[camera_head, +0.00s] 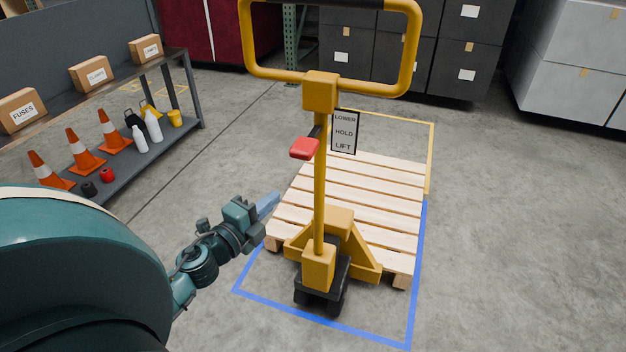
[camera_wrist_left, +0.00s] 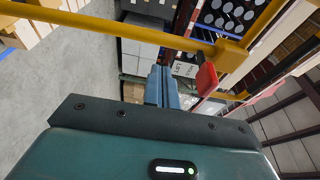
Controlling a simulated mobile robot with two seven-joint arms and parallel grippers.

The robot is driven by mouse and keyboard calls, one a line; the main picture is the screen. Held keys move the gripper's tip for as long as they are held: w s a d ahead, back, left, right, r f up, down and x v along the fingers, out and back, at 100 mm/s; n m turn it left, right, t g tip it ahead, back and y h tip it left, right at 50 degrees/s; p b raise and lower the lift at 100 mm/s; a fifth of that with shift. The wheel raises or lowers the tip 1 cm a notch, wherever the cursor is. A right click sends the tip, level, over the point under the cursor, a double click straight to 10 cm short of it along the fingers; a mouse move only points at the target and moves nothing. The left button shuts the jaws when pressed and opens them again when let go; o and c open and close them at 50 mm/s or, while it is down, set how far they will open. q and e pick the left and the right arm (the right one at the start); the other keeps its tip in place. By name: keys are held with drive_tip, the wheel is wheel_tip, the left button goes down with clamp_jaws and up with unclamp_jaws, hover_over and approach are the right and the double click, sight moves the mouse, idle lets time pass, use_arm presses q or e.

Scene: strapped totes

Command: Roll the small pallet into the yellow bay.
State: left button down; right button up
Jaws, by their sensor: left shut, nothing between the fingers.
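The small wooden pallet (camera_head: 385,208) lies flat behind the yellow pallet jack (camera_head: 320,265). The jack's near end and the pallet's near part are within the blue floor outline (camera_head: 418,270). The far part overlaps the yellow bay outline (camera_head: 432,150) in the picture. The forks are hidden; I cannot tell whether the pallet is raised. The handle loop (camera_head: 414,50) stands upright, with a red lever (camera_head: 304,148) below it. My left gripper (camera_head: 270,203) is shut and empty, left of the mast. In the left wrist view its fingers (camera_wrist_left: 162,85) point toward the red lever (camera_wrist_left: 206,80), apart from it.
A sign (camera_head: 344,132) reading LOWER, HOLD, LIFT is beside the mast. A shelf (camera_head: 150,155) with cones, bottles and boxes stands at left. Dark cabinets (camera_head: 430,60) and a pale cabinet (camera_head: 570,60) line the back. The floor at right is clear.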

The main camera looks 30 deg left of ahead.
sight(315, 164)
use_arm(q)
drive_tip(key=w, duration=0.9)
drive_tip(key=w+f, duration=0.1)
drive_tip(key=w, duration=0.4)
drive_tip(key=shift+w+d+p, duration=0.1)
drive_tip(key=shift+d+p, duration=0.1)
drive_tip(key=shift+p, duration=0.2)
